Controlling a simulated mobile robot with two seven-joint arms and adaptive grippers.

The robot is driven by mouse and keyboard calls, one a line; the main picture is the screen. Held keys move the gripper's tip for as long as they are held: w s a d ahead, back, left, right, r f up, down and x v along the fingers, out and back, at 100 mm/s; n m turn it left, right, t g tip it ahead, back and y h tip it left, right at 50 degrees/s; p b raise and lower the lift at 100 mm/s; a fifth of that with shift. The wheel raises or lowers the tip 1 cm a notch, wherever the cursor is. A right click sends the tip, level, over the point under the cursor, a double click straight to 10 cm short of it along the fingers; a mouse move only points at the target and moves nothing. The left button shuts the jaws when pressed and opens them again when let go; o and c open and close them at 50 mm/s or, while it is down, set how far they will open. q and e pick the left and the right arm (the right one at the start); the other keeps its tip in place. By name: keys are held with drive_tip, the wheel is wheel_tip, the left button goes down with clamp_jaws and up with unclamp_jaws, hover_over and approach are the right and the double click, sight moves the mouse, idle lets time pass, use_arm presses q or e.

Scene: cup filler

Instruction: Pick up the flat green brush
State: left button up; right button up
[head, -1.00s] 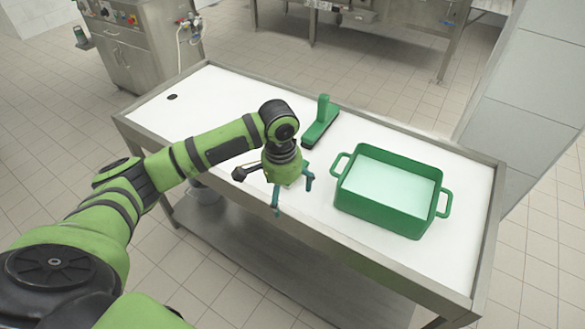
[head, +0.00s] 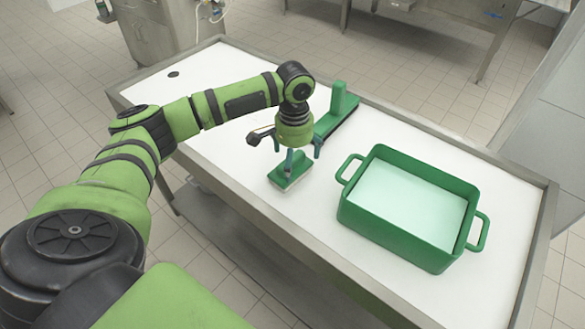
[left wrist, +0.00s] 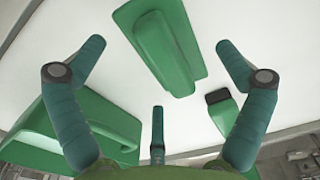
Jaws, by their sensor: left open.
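The flat green brush (head: 283,178) lies on the white table top near its front edge. It has a raised green handle and a pale underside. My left gripper (head: 302,155) is open and empty just above it, and one finger hides part of it. In the left wrist view the flat brush (left wrist: 165,45) lies beyond the spread fingertips, toward the top of the picture. No finger clearly touches it. My right gripper is not in view.
A green brush with an upright handle (head: 340,100) stands just behind my left gripper. A green two-handled tub (head: 395,237) with pale contents is to the right. A small green thing with a black end (left wrist: 222,110) shows in the left wrist view. The table's left part is clear.

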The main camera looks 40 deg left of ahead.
sight(294, 170)
use_arm(q)
wheel_tip(294, 170, down, 4)
drive_tip(key=shift+s+d+r+p, duration=0.1)
drive_tip(key=shift+s+r+p, duration=0.05)
drive_tip(key=shift+p, duration=0.15)
drive_tip(key=shift+f, duration=0.3)
drive_tip(key=c, duration=1.1)
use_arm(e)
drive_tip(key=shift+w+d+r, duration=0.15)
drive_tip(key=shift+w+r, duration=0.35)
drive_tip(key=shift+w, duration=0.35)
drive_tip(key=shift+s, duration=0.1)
use_arm(q)
drive_tip(key=shift+r, duration=0.1)
drive_tip(key=shift+r, duration=0.55)
drive_tip(key=r, duration=0.2)
drive_tip(key=shift+w+r+b, duration=0.2)
drive_tip(key=shift+r+b, duration=0.1)
drive_tip(key=shift+b, duration=0.1)
drive_tip(key=s+d+r, duration=0.5)
drive_tip(key=s+r, duration=0.2)
drive_tip(key=s, duration=0.3)
drive_tip(key=shift+s+d+b, duration=0.25)
drive_tip(key=shift+d+b, duration=0.05)
drive_tip(key=shift+b, duration=0.1)
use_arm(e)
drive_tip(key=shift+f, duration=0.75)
